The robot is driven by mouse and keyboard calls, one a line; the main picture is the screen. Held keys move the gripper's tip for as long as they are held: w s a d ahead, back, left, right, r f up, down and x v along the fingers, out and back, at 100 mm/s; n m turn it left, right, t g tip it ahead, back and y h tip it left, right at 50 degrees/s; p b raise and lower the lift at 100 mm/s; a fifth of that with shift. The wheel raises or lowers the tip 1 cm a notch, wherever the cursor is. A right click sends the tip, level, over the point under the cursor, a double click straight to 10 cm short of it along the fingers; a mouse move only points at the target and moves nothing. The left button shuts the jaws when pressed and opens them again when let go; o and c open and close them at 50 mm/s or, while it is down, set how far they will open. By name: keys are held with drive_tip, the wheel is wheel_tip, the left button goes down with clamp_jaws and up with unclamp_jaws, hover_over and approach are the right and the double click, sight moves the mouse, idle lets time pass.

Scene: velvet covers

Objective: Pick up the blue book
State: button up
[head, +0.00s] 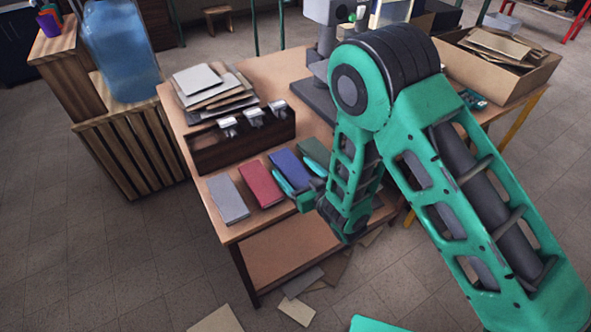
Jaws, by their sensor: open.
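The blue book (287,163) lies flat on the wooden table, third from the left in a row of books. A red book (261,184) lies to its left and a dark green book (315,151) to its right. My gripper (299,176) is open at the near end of the blue book, with its teal fingers toward the book's two sides. The gripper and wrist hide the book's near part. I cannot tell whether the fingers touch it.
A grey book (228,199) lies at the row's left end. Behind the row stands a dark wooden box (240,139) with metal clips on it, near a stack of boards (208,85). A cardboard box (510,78) stands at the right. The table's front edge is close to the books.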

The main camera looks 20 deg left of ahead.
drive_tip(key=shift+c, duration=0.4)
drive_tip(key=c, duration=1.2)
drive_tip(key=shift+o, duration=0.2)
drive_tip(key=shift+r, duration=0.15)
